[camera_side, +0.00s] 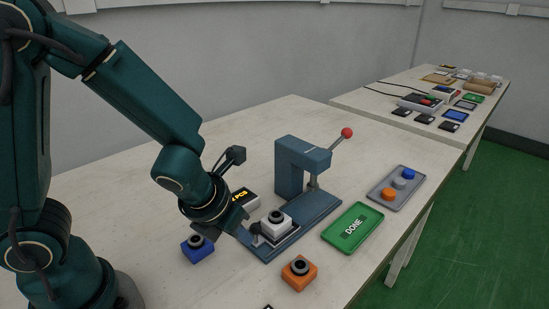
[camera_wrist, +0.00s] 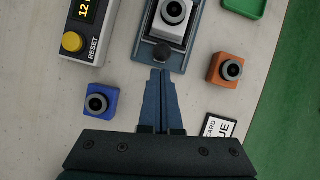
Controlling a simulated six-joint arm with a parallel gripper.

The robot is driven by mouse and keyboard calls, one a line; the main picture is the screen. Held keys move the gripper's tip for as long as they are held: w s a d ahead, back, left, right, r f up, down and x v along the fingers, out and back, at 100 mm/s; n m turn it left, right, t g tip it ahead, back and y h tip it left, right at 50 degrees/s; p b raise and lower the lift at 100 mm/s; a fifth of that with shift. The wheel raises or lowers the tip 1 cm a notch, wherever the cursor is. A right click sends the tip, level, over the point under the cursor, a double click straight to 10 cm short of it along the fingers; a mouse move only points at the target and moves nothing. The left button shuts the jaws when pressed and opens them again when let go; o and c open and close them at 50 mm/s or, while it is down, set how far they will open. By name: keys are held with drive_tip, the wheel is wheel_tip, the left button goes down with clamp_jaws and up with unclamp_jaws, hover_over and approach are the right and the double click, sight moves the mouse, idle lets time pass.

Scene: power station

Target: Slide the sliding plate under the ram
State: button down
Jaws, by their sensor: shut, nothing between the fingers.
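The blue-grey press (camera_side: 300,160) stands on the table with its ram (camera_side: 314,181) under the overhanging head and a red-balled lever to the right. The sliding plate (camera_side: 287,238) lies on the near end of the press base, out in front of the ram. A white block with a dark ring (camera_side: 276,221) sits on it; it also shows in the wrist view (camera_wrist: 172,20). A black knob (camera_wrist: 163,53) is at the plate's near end. My gripper (camera_wrist: 160,72) is shut and empty, its fingertips right at the knob's near side; I cannot tell whether they touch.
A blue block (camera_side: 198,249) and an orange block (camera_side: 299,273) stand on either side of the base. A counter box with a yellow reset button (camera_wrist: 72,42) is at left. The green DONE tray (camera_side: 353,227) and a grey tray (camera_side: 396,188) lie at right.

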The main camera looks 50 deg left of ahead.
sight(280, 223)
drive_tip(key=shift+w, duration=0.1)
idle(0.3)
drive_tip(key=w, duration=1.2)
drive_tip(key=s, duration=0.4)
drive_tip(key=shift+s+d+f, duration=0.1)
drive_tip(key=shift+d+f, duration=0.3)
drive_tip(key=v, duration=0.9)
drive_tip(key=shift+r, duration=0.45)
